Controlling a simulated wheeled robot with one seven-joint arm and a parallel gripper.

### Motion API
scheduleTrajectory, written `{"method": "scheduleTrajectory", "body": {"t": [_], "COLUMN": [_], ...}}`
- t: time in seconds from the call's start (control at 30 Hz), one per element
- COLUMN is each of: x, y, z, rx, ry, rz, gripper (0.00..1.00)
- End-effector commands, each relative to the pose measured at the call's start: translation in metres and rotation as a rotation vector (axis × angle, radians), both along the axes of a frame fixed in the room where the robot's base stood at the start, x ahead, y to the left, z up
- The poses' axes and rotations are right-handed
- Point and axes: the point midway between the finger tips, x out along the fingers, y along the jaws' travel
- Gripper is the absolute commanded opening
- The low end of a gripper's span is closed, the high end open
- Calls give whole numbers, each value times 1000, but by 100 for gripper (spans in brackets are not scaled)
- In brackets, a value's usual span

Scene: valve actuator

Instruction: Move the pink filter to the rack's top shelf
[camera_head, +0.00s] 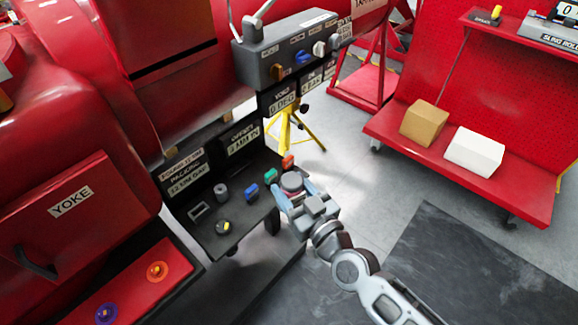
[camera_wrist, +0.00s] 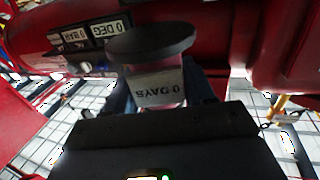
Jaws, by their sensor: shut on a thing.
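The pink filter (camera_wrist: 159,85) is a clear pinkish cylinder with a wide dark cap and a "0 DAYS" label. My gripper (camera_wrist: 160,96) is shut on it, with a finger at each side. The red rack (camera_head: 455,150) stands at the right. Its top shelf (camera_head: 490,24) is only partly in view.
The dark panel (camera_head: 240,243) carries a black knob and several small coloured parts beside my gripper. A grey control box (camera_head: 290,50) stands above. A tan box (camera_head: 424,123) and a white box (camera_head: 474,151) lie on the rack's lower shelf. Open floor (camera_head: 350,150) separates panel and rack.

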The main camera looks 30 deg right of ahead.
Motion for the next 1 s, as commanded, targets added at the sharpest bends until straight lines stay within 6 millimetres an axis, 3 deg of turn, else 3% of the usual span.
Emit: {"method": "scheduleTrajectory", "body": {"t": [0.6, 1.0], "x": [-21, -31], "y": [-4, -1], "z": [-86, -95], "rx": [-2, 1], "ry": [-1, -3], "rz": [-44, -36], "gripper": [20, 20]}}
